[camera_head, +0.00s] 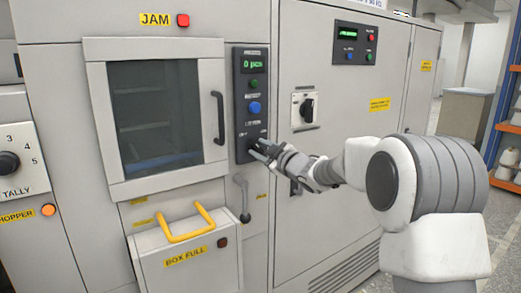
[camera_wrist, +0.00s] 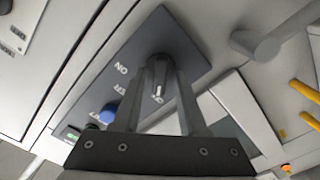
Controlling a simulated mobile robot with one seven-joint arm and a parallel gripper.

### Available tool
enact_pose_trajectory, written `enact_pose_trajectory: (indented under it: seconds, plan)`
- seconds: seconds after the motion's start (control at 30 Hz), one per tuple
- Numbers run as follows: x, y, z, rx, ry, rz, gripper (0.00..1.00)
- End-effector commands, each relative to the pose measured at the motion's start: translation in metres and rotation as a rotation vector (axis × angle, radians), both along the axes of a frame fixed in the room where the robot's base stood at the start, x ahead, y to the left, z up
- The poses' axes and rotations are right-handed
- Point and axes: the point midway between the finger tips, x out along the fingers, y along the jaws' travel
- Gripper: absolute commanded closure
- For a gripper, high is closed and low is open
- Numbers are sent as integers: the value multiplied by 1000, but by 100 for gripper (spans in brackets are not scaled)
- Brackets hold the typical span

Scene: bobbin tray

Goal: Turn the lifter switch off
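The lifter switch is a small dark knob low on the dark control panel (camera_head: 252,100). In the wrist view the knob (camera_wrist: 158,76) shows between my fingertips, with a short white mark on it. The ON label lies left of it, and another label beside it is partly covered by a finger. I cannot clearly tell which label the mark points at. My gripper (camera_head: 259,149) reaches the switch from the right in the head view. In the wrist view its two fingers (camera_wrist: 166,86) are close together on either side of the knob and appear to touch it.
A blue button (camera_head: 254,107) and a green button sit above the switch on the panel. A windowed door (camera_head: 97,110) with a dark handle (camera_head: 218,117) is to the left. A box with a yellow handle (camera_head: 185,236) juts out below. A rotary switch (camera_head: 306,108) is to the right.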

Motion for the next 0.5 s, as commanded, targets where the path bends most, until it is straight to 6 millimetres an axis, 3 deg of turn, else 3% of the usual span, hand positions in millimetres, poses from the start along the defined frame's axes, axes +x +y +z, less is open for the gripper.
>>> enact_pose_trajectory:
  seconds: [0.33, 0.5]
  plan:
    - [-1, -1, 0, 2, 0, 0, 50]
    - [-12, -8, 1, 1, 0, -1, 50]
